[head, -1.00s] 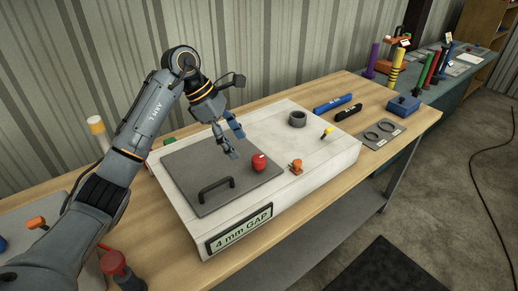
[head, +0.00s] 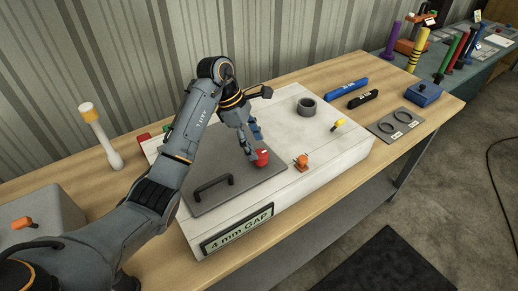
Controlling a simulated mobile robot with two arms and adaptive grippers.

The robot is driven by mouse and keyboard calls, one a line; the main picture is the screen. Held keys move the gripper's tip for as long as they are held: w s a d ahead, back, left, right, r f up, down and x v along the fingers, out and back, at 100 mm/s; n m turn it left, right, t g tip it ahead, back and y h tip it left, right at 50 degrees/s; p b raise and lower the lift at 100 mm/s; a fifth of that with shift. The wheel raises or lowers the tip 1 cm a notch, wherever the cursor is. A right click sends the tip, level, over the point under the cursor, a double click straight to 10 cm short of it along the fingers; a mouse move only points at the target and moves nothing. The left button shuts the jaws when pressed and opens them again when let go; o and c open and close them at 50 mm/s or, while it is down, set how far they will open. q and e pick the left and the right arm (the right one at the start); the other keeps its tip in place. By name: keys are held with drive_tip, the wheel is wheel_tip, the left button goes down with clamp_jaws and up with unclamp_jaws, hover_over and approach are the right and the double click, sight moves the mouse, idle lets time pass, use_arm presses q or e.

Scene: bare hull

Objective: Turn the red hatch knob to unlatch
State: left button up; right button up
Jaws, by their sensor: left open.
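The red hatch knob (head: 262,158) stands near the right edge of the grey hatch plate (head: 244,178), which lies on a white box (head: 292,183). A black handle (head: 213,187) is at the plate's left part. My left gripper (head: 257,144) is open, pointing down just behind and above the knob. Its fingers look very close to the knob; I cannot tell whether they touch it. My arm covers the left part of the plate. My right gripper is not in view.
An orange latch (head: 301,162) sits on the box just right of the knob. A white post with a yellow top (head: 101,135) stands at the left.

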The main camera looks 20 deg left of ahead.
sight(259, 153)
use_arm(q)
drive_tip(key=x, duration=0.3)
drive_tip(key=shift+p, duration=0.4)
drive_tip(key=shift+d+f, duration=0.1)
drive_tip(key=shift+f, duration=0.2)
drive_tip(key=shift+c, duration=1.1)
drive_tip(key=c, duration=0.9)
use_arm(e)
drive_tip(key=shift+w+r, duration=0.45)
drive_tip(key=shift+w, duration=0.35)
